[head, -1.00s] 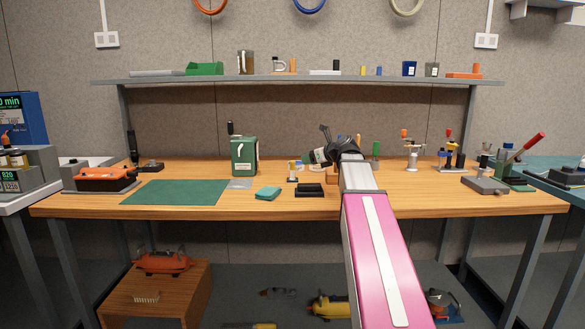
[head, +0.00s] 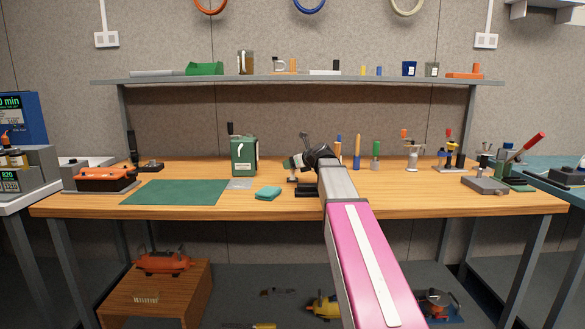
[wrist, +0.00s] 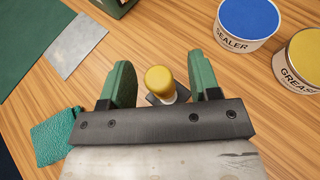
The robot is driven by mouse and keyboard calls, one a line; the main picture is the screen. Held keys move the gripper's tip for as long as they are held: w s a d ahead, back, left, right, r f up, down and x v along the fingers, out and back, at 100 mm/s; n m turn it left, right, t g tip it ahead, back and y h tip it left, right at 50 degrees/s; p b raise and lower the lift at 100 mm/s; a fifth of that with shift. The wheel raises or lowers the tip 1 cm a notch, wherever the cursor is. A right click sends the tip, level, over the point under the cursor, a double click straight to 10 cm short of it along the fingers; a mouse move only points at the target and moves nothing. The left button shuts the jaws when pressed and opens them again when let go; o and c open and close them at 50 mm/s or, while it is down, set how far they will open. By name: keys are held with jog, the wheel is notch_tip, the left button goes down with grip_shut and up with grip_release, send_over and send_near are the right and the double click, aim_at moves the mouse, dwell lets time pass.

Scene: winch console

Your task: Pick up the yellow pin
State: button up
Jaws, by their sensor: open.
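The yellow pin (wrist: 159,78) shows in the wrist view with a round yellow head and a pale collar below it, on a small dark base. My gripper (wrist: 163,72) is open, with one green finger on each side of the pin's head and a visible gap at each side. In the head view my gripper (head: 295,162) is low over the middle of the bench, and the pin's head cannot be made out behind it.
In the wrist view, a blue-topped sealer tin (wrist: 248,20) and a grease tin (wrist: 302,58) stand to the upper right. A teal cloth (head: 268,193) lies left of my gripper. A green canister (head: 244,156) and green mat (head: 175,192) are farther left.

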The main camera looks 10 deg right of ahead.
jog(key=c, duration=1)
jog(key=shift+r, duration=0.1)
